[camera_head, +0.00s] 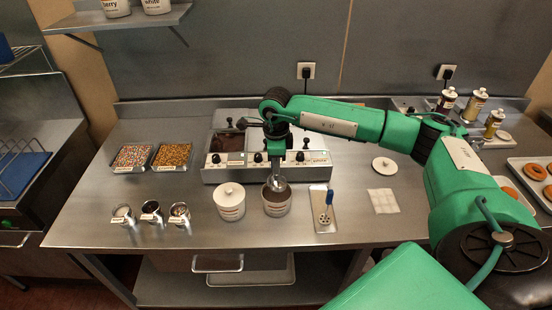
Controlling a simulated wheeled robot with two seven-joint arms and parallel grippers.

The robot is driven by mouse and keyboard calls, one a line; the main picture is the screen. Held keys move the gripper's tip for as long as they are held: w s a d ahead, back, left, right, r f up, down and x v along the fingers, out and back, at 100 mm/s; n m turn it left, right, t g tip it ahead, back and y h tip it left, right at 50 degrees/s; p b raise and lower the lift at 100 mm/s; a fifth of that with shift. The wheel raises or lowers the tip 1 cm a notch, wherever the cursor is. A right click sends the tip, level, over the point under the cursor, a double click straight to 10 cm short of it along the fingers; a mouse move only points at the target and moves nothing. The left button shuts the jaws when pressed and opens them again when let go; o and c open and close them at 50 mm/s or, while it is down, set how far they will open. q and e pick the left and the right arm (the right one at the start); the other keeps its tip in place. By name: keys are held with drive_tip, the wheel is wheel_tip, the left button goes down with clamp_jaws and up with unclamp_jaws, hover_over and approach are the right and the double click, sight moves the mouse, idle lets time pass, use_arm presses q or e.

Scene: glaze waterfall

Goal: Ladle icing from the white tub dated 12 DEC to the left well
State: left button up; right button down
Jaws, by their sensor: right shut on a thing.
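My right gripper (278,157) points down at the front of the warmer and is shut on a ladle (278,183). The ladle's metal bowl is at the mouth of an open white tub (277,208) holding dark brown icing; I cannot tell how full the bowl is. A second white tub (230,206) with its lid on stands just left of it. Both labels are too small to read for a date. The left well (228,142) of the warmer shows dark brown inside. My arm hides much of the warmer's right part. My left gripper is not in view.
The warmer's front panel (240,172) has several knobs. A tray (323,222) with a blue-handled tool, a white cloth (383,201) and a loose lid (384,166) lie to the right. Sprinkle trays (133,157) and small cups (123,214) stand left. Bottles (446,101) stand back right.

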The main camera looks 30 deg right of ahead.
sight(276, 179)
drive_tip(key=shift+f, duration=0.45)
wheel_tip(276, 179, down, 6)
drive_tip(key=b, duration=0.6)
drive_tip(key=shift+f, duration=0.25)
drive_tip(key=shift+r, duration=0.2)
idle(0.4)
drive_tip(key=shift+r+p, duration=2.05)
drive_tip(key=shift+r, duration=2.1)
drive_tip(key=shift+f, duration=0.1)
